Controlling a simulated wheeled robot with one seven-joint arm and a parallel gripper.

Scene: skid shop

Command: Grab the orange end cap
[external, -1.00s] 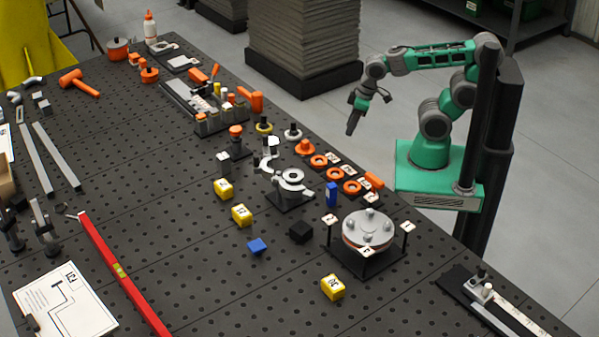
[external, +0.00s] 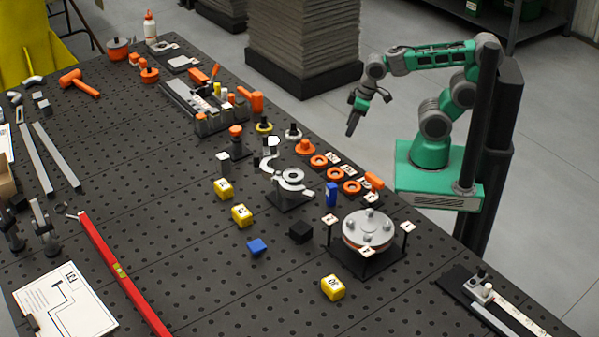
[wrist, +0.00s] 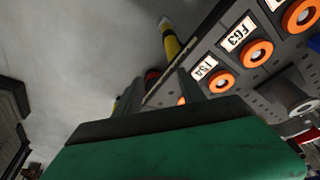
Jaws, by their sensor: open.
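Several orange round parts lie along the bench's right edge. I cannot tell for certain which is the end cap. In the wrist view, orange rings (wrist: 222,82) sit beside white labels, and a sliver of orange (wrist: 182,100) is partly hidden by a finger. My gripper (external: 368,113) is open and empty, above and beyond the bench's right edge, apart from these parts.
A grey clamp fixture (external: 290,183) and a round plate on a black stand (external: 368,230) stand close to the orange parts. A blue block (external: 331,194) stands between them. Yellow blocks (external: 332,287) lie nearer. Open floor lies beyond the bench edge.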

